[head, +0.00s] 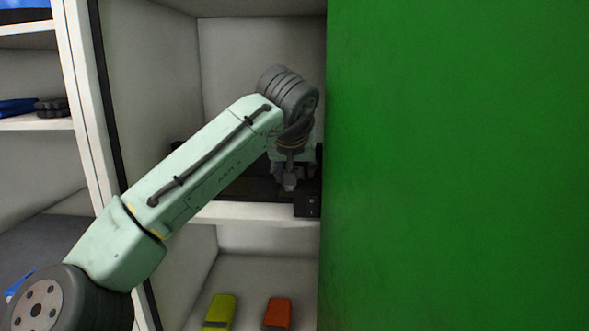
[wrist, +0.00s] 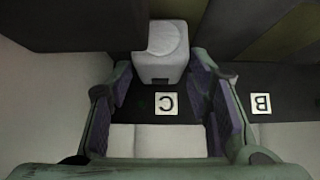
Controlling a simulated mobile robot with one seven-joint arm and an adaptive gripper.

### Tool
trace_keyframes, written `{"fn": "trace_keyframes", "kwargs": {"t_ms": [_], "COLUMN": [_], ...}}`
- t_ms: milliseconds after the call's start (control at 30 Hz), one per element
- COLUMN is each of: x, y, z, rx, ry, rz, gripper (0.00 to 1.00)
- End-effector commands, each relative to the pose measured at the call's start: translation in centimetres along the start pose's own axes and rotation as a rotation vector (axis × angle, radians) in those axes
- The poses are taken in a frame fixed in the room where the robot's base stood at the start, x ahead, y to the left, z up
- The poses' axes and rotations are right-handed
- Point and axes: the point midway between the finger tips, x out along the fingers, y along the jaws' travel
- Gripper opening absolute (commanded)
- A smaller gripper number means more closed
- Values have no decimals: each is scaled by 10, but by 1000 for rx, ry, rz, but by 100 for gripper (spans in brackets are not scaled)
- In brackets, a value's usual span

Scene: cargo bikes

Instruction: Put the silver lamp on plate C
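The silver lamp (wrist: 163,52) is a pale grey block with a rounded part, seen between my gripper's fingertips in the wrist view. In the head view a small pale piece of it (head: 290,183) shows under the gripper (head: 291,172). In the wrist view my gripper (wrist: 163,68) has one finger on each side of the lamp, very near its sides. I cannot tell whether they touch it. The white label C (wrist: 167,105) lies on a dark surface between the fingers, beside the lamp in the picture. The lamp's underside is hidden.
Label B (wrist: 261,103) lies to the right of C. A large green panel (head: 460,165) stands close to the right of the arm. The shelf edge (head: 245,212) runs below the gripper. A yellow-green item (head: 220,312) and an orange item (head: 277,313) lie on the lower shelf.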

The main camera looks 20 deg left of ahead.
Motion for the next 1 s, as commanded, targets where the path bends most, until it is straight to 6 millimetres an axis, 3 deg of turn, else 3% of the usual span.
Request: {"fn": "trace_keyframes", "kwargs": {"t_ms": [467,1000], "x": [-7,-108], "y": [0,1], "z": [-3,-2], "rx": [0,1], "ry": [2,2], "rz": [0,1], "gripper": [53,53]}}
